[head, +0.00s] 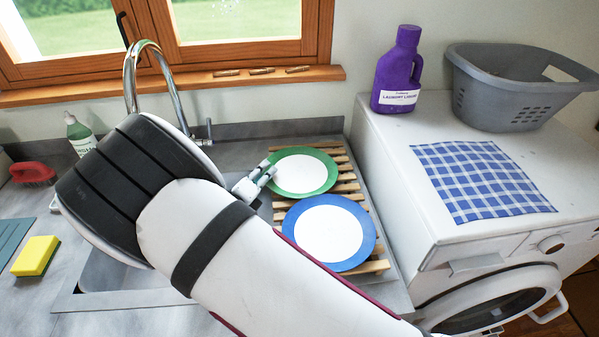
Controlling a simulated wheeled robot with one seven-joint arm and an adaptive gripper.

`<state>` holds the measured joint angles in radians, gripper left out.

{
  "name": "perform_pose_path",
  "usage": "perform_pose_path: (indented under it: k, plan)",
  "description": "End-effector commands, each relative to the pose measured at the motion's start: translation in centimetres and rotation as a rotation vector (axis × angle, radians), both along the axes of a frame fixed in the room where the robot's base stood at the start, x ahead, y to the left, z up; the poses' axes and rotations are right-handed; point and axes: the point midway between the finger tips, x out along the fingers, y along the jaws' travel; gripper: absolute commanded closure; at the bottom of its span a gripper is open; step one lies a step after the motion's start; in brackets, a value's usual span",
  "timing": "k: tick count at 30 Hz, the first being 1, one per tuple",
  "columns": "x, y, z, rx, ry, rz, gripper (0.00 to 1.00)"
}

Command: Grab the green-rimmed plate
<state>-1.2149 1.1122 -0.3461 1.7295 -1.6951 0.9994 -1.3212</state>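The green-rimmed plate (302,172) has a white middle and lies on a wooden slatted rack (346,176) to the right of the sink. A blue-rimmed plate (329,232) lies in front of it on the same rack. My gripper (267,172) is at the left edge of the green-rimmed plate, with its fingertips over or at the rim. Its fingers are small in view and partly behind my arm. I cannot tell whether they touch the plate or how far apart they are.
A tap (134,75) rises behind the sink (105,275), which my arm largely covers. A washing machine (385,160) to the right bears a purple bottle (398,70), a grey basket (515,90) and a checked cloth (480,180). A yellow sponge (36,256) lies at left.

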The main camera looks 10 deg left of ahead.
Motion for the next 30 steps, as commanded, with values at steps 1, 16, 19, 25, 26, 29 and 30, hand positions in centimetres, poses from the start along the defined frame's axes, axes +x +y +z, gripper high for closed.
perform_pose_path:
  k: [1, 16, 19, 25, 26, 29, 30]
  plan:
    - [0.35, -0.1, -0.07, 0.0, 0.0, 0.0, 0.7]
    - [0.61, -0.15, -0.16, 0.0, 0.0, 0.0, 1.0]
    - [0.63, -0.15, -0.11, 0.0, -0.001, 0.0, 1.0]
    - [0.6, -0.15, -0.14, 0.001, 0.0, 0.0, 1.0]
    - [0.59, -0.14, -0.11, 0.001, 0.0, 0.0, 1.0]
    - [0.61, -0.12, 0.18, 0.002, 0.0, 0.0, 1.0]
    - [0.61, -0.11, 0.39, 0.002, 0.0, 0.0, 1.0]
